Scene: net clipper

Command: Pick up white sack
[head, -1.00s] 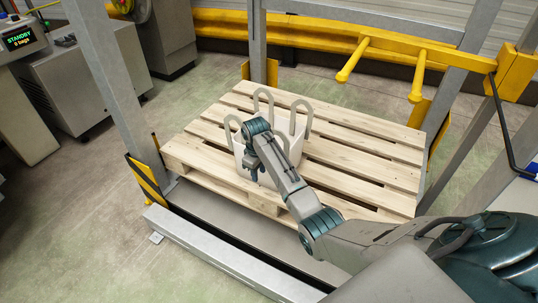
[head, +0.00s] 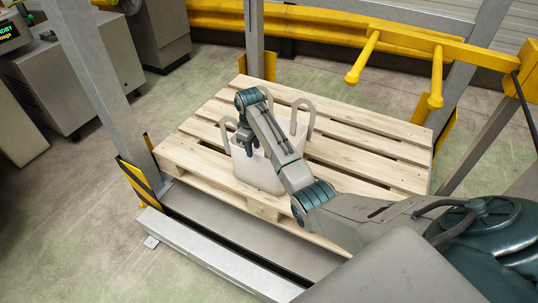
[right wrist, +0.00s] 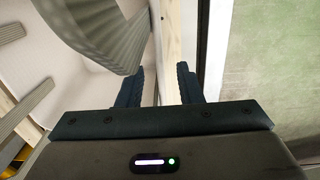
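The white sack (head: 262,172) stands upright on a wooden pallet (head: 375,172), with grey strap loops rising from its top. My right arm crosses over the sack and hides part of its top. My right gripper (head: 244,145) points down at the sack's left side, close to the left loop (head: 227,132). In the right wrist view the gripper (right wrist: 161,84) is open, with nothing between its fingers. There a ribbed grey loop (right wrist: 105,38) hangs left of the fingers, with the sack's pale wall (right wrist: 72,75) behind it. My left gripper is not in view.
Grey posts (head: 105,95) frame the pallet at its corners. A yellow two-pronged hanger (head: 436,75) juts in at the upper right. A grey rail (head: 205,255) runs along the front. A machine with a display (head: 12,32) stands at the left.

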